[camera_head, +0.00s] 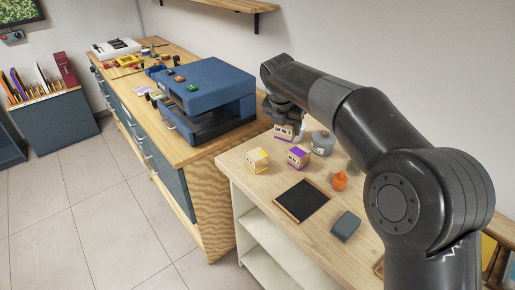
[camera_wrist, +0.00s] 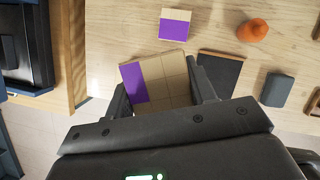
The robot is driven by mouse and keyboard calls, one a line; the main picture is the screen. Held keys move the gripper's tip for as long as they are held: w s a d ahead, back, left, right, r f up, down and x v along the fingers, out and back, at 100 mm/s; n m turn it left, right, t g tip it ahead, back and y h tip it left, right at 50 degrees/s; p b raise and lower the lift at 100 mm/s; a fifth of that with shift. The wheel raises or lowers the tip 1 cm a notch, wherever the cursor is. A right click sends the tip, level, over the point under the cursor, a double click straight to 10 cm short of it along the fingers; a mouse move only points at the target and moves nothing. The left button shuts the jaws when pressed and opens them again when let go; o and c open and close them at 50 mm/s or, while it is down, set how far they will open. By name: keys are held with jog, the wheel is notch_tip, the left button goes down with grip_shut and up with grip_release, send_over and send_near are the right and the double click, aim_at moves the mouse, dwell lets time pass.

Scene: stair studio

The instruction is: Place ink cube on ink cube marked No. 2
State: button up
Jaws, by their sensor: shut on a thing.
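My gripper (camera_head: 283,114) is shut on an ink cube, wooden with a purple band (camera_head: 284,131), above the back of the light wooden table. In the wrist view this held cube (camera_wrist: 168,80) sits between the two fingers. A second wooden cube with purple (camera_head: 298,156) stands on the table, nearer the head camera; it also shows in the wrist view (camera_wrist: 175,24), apart from the held one. A wooden cube with yellow (camera_head: 257,160) stands left of it in the head view; I do not make it out in the wrist view. I cannot read any number marks.
A grey round container (camera_head: 322,142) stands close right of the held cube. A blue machine (camera_head: 210,95) stands on the cabinet at left.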

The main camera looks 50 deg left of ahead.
jog(key=s+a+f, duration=0.1)
jog(key=a, duration=0.1)
jog(key=s+a+f, duration=0.2)
jog(key=a, duration=0.1)
jog(key=s+a+f, duration=0.1)
jog(key=a+f, duration=0.1)
jog(key=shift+s+a+f, duration=0.2)
jog(key=shift+s+a, duration=0.1)
jog(key=shift+a, duration=0.1)
jog(key=shift+f, duration=2)
jog(key=o, duration=1)
jog(key=shift+f, duration=0.15)
jog(key=v, duration=1.2)
jog(key=shift+r, duration=0.2)
